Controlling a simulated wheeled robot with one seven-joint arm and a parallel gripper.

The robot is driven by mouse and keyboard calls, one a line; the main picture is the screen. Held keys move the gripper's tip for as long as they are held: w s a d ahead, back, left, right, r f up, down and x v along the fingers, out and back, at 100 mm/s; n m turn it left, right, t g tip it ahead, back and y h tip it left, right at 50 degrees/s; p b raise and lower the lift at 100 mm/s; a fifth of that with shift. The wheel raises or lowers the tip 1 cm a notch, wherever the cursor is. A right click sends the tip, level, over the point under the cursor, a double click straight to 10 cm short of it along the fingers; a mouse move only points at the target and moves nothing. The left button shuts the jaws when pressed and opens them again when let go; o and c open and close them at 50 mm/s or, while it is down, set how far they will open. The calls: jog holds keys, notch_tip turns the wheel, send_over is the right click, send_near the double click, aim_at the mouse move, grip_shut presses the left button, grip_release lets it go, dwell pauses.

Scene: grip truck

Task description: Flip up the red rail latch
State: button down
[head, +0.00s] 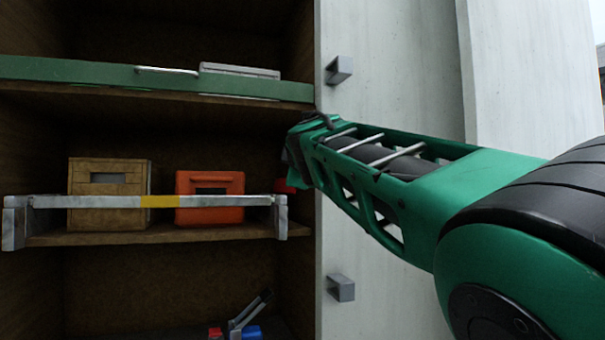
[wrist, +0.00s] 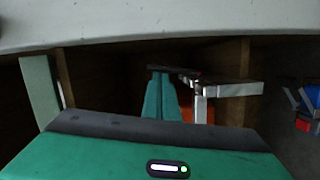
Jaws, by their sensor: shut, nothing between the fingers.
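The red rail latch (head: 284,186) shows as a small red patch at the right end of the metal rail (head: 100,201), partly hidden by my arm. The rail runs across the front of the middle shelf, with a yellow band at its middle. My gripper (wrist: 161,76) is shut and empty. Its teal fingers point into the shelf bay, just beside the rail's bracket end, which also shows in the wrist view (wrist: 232,89). In the head view the gripper end is by the cabinet's right post, close to the latch; I cannot tell whether they touch.
A wooden box (head: 108,215) and an orange case (head: 208,217) stand behind the rail. A green board (head: 60,69) fronts the shelf above. Pale panels with grey handles (head: 339,69) (head: 340,288) flank the right side. Red and blue tools (head: 246,318) lie below.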

jog(key=shift+w+d+m, duration=0.1)
jog(key=shift+d+m, duration=0.2)
dwell(0.4)
jog(key=s+a+r, duration=0.1)
jog(key=s+a, duration=0.2)
jog(key=s, duration=0.8)
jog(key=shift+r, duration=0.15)
dwell(0.6)
jog(key=shift+a, duration=0.1)
dwell(0.5)
